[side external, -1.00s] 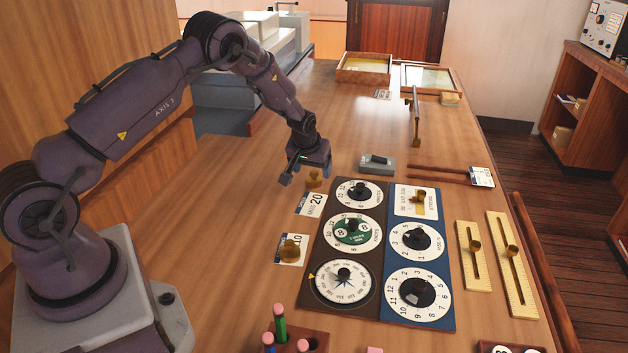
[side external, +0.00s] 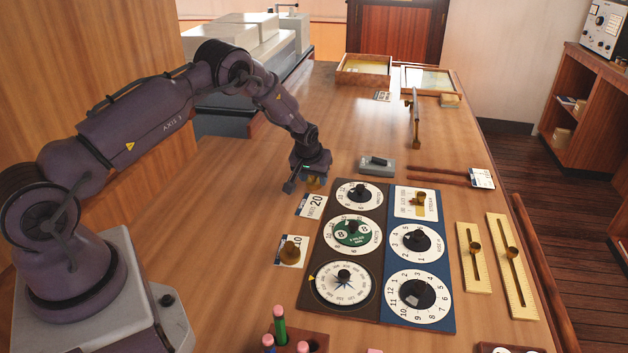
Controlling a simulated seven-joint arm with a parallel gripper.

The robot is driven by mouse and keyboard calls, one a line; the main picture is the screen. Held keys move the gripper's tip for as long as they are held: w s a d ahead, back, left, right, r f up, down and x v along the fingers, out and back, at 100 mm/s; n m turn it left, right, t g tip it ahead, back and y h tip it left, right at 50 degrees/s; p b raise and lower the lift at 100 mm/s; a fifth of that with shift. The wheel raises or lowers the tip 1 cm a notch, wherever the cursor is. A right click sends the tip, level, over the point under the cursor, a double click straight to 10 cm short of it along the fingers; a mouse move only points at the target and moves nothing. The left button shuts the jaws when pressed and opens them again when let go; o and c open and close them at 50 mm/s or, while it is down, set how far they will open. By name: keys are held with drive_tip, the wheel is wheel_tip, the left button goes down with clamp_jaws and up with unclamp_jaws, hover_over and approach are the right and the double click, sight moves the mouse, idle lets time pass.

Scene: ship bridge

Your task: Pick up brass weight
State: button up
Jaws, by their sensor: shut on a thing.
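One brass weight (side external: 314,183) stands low on the table just beyond the card marked 20 (side external: 311,206). My gripper (side external: 304,186) is down around this weight and shut on it; the jaws hide part of it. The weight appears to be still at table height.
A dial panel (side external: 380,250) with several knobs lies just right of the weights. A grey block (side external: 377,165) is right of my gripper. Brass slider scales (side external: 510,265) lie farther right. Pegs in a holder (side external: 285,335) stand at the front. Table behind the gripper is clear.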

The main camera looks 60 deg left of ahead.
drive_tip(key=shift+r, duration=0.1)
drive_tip(key=shift+r, duration=0.5)
wheel_tip(320, 180, up, 3)
drive_tip(key=shift+f, duration=0.2)
drive_tip(key=s+d+r, duration=0.3)
drive_tip(key=s+r, duration=0.1)
drive_tip(key=s, duration=0.2)
drive_tip(key=s+d+r, duration=0.3)
drive_tip(key=s+r, duration=0.2)
drive_tip(key=s, duration=0.1)
drive_tip(key=w+d+f, duration=0.1)
drive_tip(key=f, duration=0.1)
drive_tip(key=w+d+f, duration=0.1)
drive_tip(key=w+f, duration=0.2)
drive_tip(key=f, duration=0.1)
drive_tip(key=shift+w+d, duration=0.25)
drive_tip(key=shift+d, duration=0.15)
drive_tip(key=shift+w+a, duration=0.1)
drive_tip(key=shift+w, duration=0.3)
drive_tip(key=shift+f, duration=2.85)
